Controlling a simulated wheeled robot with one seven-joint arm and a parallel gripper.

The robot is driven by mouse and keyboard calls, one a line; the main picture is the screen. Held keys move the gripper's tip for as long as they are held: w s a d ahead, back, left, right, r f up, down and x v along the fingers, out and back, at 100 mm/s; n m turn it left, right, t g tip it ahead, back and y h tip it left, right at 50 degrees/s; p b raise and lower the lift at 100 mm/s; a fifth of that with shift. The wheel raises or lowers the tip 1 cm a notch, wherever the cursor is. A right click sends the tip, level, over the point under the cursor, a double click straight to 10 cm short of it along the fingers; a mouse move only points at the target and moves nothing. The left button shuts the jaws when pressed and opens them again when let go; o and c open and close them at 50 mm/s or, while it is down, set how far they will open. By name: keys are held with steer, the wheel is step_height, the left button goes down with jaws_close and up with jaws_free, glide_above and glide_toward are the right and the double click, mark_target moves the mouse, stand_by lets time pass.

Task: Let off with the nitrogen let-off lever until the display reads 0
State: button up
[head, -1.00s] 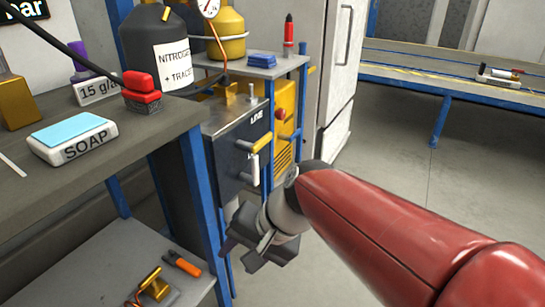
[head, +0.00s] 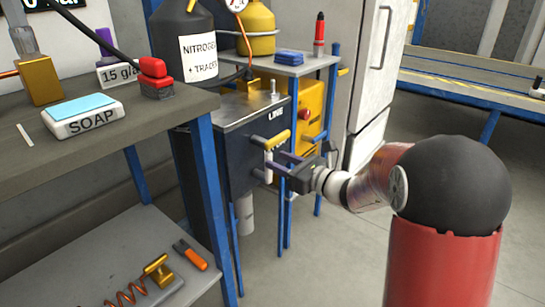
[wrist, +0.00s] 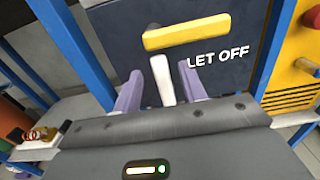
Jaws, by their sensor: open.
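The let-off lever has a white handle (wrist: 162,80) on the dark panel, beside the words LET OFF. It hangs nearly straight down, tilted slightly. My gripper (wrist: 161,88) is open, with one purple finger on each side of the white handle; I see a gap on both sides. In the head view my gripper (head: 273,165) is in front of the panel (head: 243,145), by the white handle. The display (head: 55,4) is cut off at the top left, so its number cannot be read.
A yellow-handled lever (wrist: 187,32) sits just above the white one. A blue post (wrist: 270,45) stands close on the right. The nitrogen bottle (head: 190,40) and the bench with the soap (head: 85,120) are left. Open floor (head: 330,270) lies in front.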

mark_target(271, 157)
steer(key=shift+x, duration=2.3)
steer(key=shift+c, duration=0.4)
jaws_close()
